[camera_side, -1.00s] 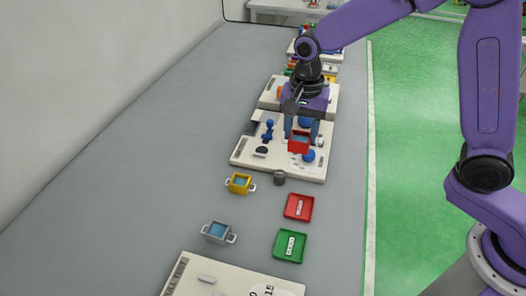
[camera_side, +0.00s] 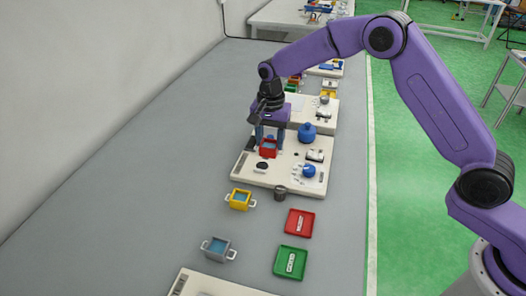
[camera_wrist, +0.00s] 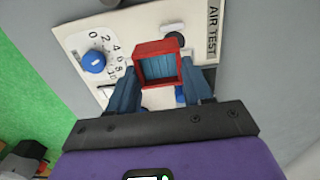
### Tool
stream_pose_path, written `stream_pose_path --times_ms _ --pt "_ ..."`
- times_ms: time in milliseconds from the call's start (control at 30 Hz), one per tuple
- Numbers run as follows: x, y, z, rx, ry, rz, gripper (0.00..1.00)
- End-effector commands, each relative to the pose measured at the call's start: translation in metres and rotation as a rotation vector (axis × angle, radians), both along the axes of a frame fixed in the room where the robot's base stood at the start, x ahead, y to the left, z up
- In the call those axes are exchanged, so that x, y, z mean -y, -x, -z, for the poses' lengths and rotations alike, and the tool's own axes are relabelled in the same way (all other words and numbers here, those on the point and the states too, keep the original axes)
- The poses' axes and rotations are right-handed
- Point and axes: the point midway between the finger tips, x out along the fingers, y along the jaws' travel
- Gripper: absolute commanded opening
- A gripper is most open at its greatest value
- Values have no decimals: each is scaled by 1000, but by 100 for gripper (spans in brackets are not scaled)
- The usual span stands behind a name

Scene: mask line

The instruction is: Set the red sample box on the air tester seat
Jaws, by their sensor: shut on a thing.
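The red sample box (camera_side: 268,149) is an open-topped square box with a light blue inside. My gripper (camera_side: 269,141) is shut on it, with one blue finger on each side. The wrist view shows the box (camera_wrist: 160,48) between the fingertips, its open side facing the camera. The box is over the left part of the white air tester board (camera_side: 300,191); I cannot tell whether it touches the board. The wrist view shows the board's AIR TEST label (camera_wrist: 213,32) and blue dial knob (camera_wrist: 95,62). I cannot make out the seat, which the box or gripper may hide.
A blue rounded part (camera_side: 307,134) stands on the board to the right of my gripper. A black disc (camera_side: 262,166) lies in front of the box. Nearer are a grey cup (camera_side: 280,193), a yellow box (camera_side: 240,200), a grey box (camera_side: 218,249), a red tray (camera_side: 299,223) and a green tray (camera_side: 290,262).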

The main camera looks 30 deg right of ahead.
Motion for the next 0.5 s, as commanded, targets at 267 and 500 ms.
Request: stream_pose_path --times_ms 267,500 --pt "-6 -18 23 1 -1 0 20" --pt "-8 -24 36 -2 1 0 20"
